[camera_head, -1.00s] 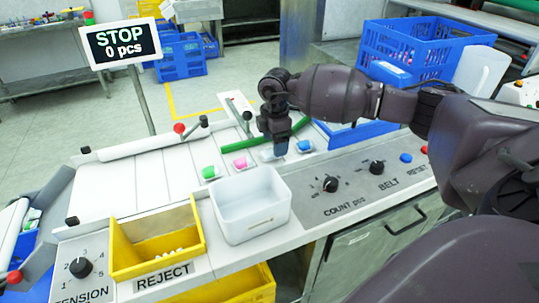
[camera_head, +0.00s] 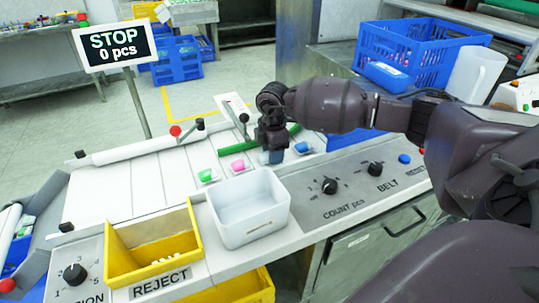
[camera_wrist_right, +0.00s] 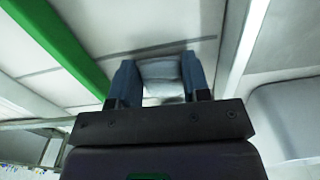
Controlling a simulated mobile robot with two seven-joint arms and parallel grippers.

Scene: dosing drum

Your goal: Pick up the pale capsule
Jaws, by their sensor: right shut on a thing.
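My right gripper (camera_head: 271,157) is down at the row of coloured capsules on the white belt. In the right wrist view the gripper (camera_wrist_right: 160,75) has its two blue-grey fingers on either side of a pale, whitish piece (camera_wrist_right: 160,72), which appears to be the pale capsule, and is shut on it. In the head view my gripper hides this capsule. A green capsule (camera_head: 207,175) and a pink capsule (camera_head: 238,165) lie to the left of the gripper, and a blue capsule (camera_head: 302,147) lies to its right. My left gripper is not in view.
A white open box (camera_head: 284,212) stands in front of the capsules. A yellow reject bin (camera_head: 118,262) with small white pieces is to its left. A green bar (camera_wrist_right: 60,45) runs behind the gripper. A STOP sign (camera_head: 110,46) reads 0 pcs.

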